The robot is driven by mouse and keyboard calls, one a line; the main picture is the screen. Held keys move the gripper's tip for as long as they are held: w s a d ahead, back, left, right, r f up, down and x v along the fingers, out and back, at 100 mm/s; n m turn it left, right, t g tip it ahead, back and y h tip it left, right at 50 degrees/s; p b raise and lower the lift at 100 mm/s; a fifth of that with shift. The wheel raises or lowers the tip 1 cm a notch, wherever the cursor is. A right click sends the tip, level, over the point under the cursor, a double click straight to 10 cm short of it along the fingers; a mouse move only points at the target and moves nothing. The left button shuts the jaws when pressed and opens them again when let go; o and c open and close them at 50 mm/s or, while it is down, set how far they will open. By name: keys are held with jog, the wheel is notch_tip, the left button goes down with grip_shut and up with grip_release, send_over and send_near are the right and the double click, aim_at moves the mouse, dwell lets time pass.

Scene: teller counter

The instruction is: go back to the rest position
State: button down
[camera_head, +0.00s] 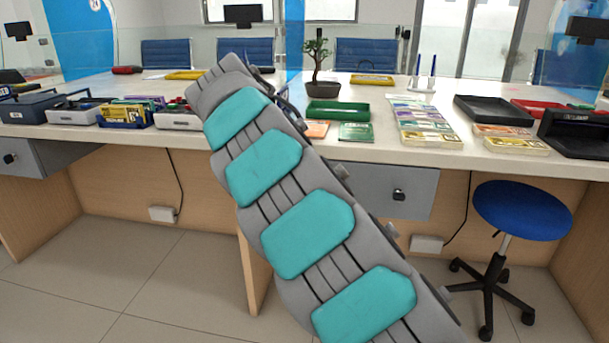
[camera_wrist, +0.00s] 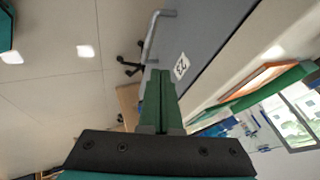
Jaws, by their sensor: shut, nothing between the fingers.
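My gripper (camera_wrist: 160,76) shows in the wrist view as two green fingers side by side, closed together with nothing between them. Ahead of it is a grey drawer front (camera_wrist: 205,30) with a metal bar handle (camera_wrist: 153,40) and a "23" label (camera_wrist: 181,66). I cannot tell how far the fingers are from it. In the head view my arm, with teal pads, rises from the lower right to the upper left over the counter's front edge. My gripper is hidden behind the arm there.
The white counter (camera_head: 375,150) holds a green tray (camera_head: 338,111), a potted bonsai (camera_head: 318,66), banknote stacks (camera_head: 424,121), a black tray (camera_head: 494,110) and a dark cash box (camera_head: 30,107). A grey under-counter drawer (camera_head: 372,190) and blue stool (camera_head: 522,210) stand right. Floor at left is clear.

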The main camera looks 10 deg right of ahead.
jog(key=v, duration=0.5)
jog(key=s+d+f+n+g+y, duration=0.15)
jog(key=s+d+n, duration=0.25)
jog(key=s+d, duration=0.5)
jog(key=s+d+f+n+g+y, duration=0.15)
jog(key=s+d+f+n, duration=0.35)
jog(key=s, duration=0.6)
jog(key=s+a+f+n+g+y, duration=0.1)
jog(key=s+f+n, duration=0.4)
jog(key=s, duration=0.7)
jog(key=s+a+f+n+g+y, duration=0.1)
jog(key=s+a+f+n, duration=0.3)
jog(key=s+f, duration=0.5)
jog(key=s+n+y, duration=0.1)
jog(key=s+n, duration=0.1)
jog(key=s, duration=0.1)
jog(key=shift+s+g, duration=0.35)
jog(key=shift+g, duration=0.05)
jog(key=shift+a+f, duration=0.1)
jog(key=shift+a, duration=0.05)
